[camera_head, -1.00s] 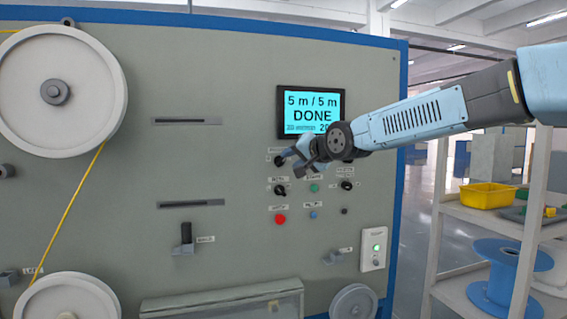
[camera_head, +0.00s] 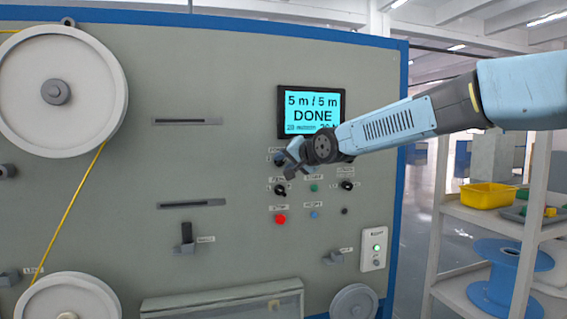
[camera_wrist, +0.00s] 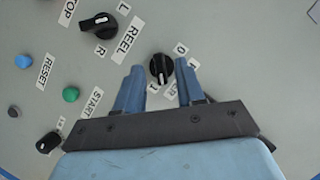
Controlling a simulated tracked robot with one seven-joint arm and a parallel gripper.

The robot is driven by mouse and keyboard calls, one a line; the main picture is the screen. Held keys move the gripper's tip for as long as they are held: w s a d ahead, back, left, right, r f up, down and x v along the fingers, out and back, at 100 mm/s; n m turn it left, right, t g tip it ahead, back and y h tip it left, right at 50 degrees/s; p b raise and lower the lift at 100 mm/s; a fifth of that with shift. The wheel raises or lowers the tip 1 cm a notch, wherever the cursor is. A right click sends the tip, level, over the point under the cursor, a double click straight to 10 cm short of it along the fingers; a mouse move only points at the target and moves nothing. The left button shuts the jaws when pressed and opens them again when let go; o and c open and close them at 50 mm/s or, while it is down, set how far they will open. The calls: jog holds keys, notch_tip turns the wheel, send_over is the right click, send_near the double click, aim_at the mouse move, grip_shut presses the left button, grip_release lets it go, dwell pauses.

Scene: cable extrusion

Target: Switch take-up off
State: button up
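A black rotary knob (camera_wrist: 161,68) sits on the grey panel between the fingertips of my gripper (camera_wrist: 161,74) in the wrist view. The fingers are open, one on each side of it; I cannot tell whether they touch it. Its white mark points toward the "1" label, away from "0". Its name label is partly covered by my gripper, with only "ER" showing, so I cannot confirm that it is the take-up switch. In the head view my gripper (camera_head: 290,165) is at the upper left knob below the screen and partly hides it.
The REEL knob (camera_wrist: 100,25), green START button (camera_wrist: 71,94) and blue RESET button (camera_wrist: 24,61) are close by. The red button (camera_head: 280,219) is lower on the panel. The screen (camera_head: 311,112) just above my gripper reads "5 m / 5 m DONE".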

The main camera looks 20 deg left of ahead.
jog(key=shift+w+a+f, duration=0.1)
jog(key=shift+w+a, duration=0.1)
jog(key=shift+a, duration=0.1)
jog(key=shift+w, duration=0.1)
jog(key=shift+c, duration=0.3)
grip_shut()
jog(key=shift+a, duration=0.35)
jog(key=shift+d, duration=0.2)
